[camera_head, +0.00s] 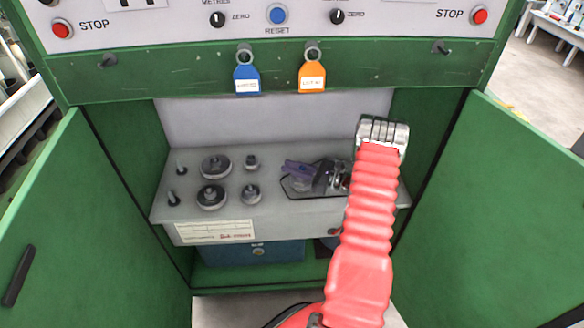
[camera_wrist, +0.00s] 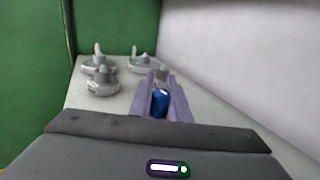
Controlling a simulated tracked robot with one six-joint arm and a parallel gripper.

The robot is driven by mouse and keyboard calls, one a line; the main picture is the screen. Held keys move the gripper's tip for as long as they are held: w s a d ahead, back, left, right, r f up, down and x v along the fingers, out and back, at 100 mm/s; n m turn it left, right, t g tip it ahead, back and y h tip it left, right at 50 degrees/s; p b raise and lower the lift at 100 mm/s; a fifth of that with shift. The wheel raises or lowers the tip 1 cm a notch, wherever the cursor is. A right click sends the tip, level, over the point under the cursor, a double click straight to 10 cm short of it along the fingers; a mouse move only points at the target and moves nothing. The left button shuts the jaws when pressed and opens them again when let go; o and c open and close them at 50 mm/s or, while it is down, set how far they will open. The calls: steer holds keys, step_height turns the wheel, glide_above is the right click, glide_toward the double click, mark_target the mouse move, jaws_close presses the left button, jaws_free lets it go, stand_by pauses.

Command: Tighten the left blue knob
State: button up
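My arm covers part of the mechanism.
Several grey round parts (camera_head: 212,196) stand on the left of the shelf (camera_head: 200,221). Open green doors flank the cabinet (camera_head: 45,215) (camera_head: 515,215). Blue (camera_head: 246,80) and orange (camera_head: 312,77) tags hang above. A blue box (camera_head: 258,252) sits below.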

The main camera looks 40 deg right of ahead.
steer(key=shift+d, duration=0.1)
jaws_close()
steer(key=shift+m+t+h, duration=0.3)
steer(key=shift+m+h, duration=0.1)
steer(key=shift+h, duration=0.1)
steer(key=shift+w+d+m+t+h, duration=0.1)
steer(key=shift+d+m+t+h, duration=0.15)
steer(key=shift+m+h, duration=0.6)
steer(key=shift+d+m+t+h, duration=0.15)
steer(key=shift+m+t+h, duration=0.3)
steer(key=shift+h, duration=0.7)
steer(key=m+h, duration=0.1)
steer(key=h, duration=0.1)
steer(key=d+m+h, duration=0.1)
steer(key=m+h, duration=0.1)
steer(key=h, duration=0.1)
steer(key=shift+d+m+g+h, duration=0.25)
steer(key=shift+m+h, duration=0.55)
steer(key=shift+h, duration=0.35)
steer(key=shift+d+m+g+h, duration=0.15)
steer(key=shift+d+m+h, duration=0.1)
steer(key=shift+m+h, duration=0.75)
steer(key=shift+s+d+m+g+h, duration=0.25)
steer(key=shift+d+m+g+h, duration=0.15)
steer(key=shift+h, duration=0.55)
steer(key=shift+o, duration=1.1)
jaws_free()
steer(key=shift+d, duration=0.1)
steer(key=o, duration=0.3)
